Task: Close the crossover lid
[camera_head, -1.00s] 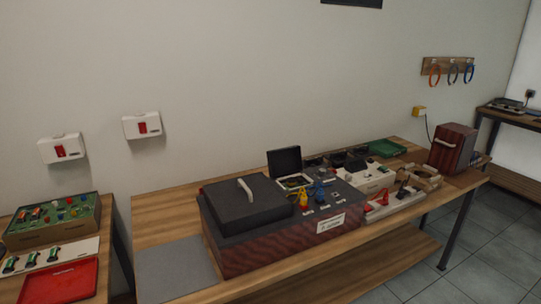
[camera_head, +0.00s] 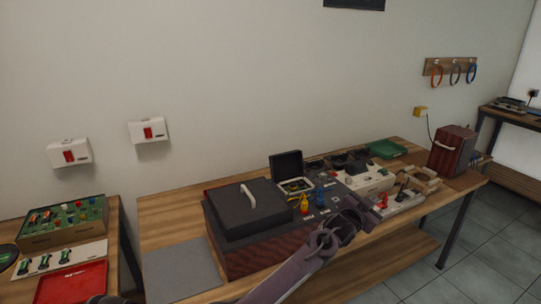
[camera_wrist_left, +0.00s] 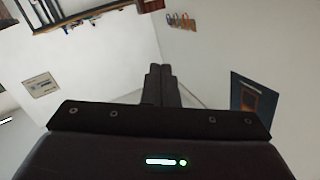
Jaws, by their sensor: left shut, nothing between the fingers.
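The crossover lid (camera_head: 286,165) is a small dark panel. It stands open, upright, at the back edge of the light-rimmed crossover compartment (camera_head: 297,186) in the long dark cabinet on the bench. Parts inside the compartment are visible but small. My left gripper (camera_head: 362,216) is over the front right part of the cabinet, right of and nearer than the lid, and apart from it. Its fingers also show in the left wrist view (camera_wrist_left: 162,85), closed together and empty. My left arm hides part of the cabinet front. My right gripper is not in view.
A large dark cover with a pale handle (camera_head: 248,197) lies to the left. A white unit (camera_head: 367,178) and a green tray (camera_head: 387,149) are to the right.

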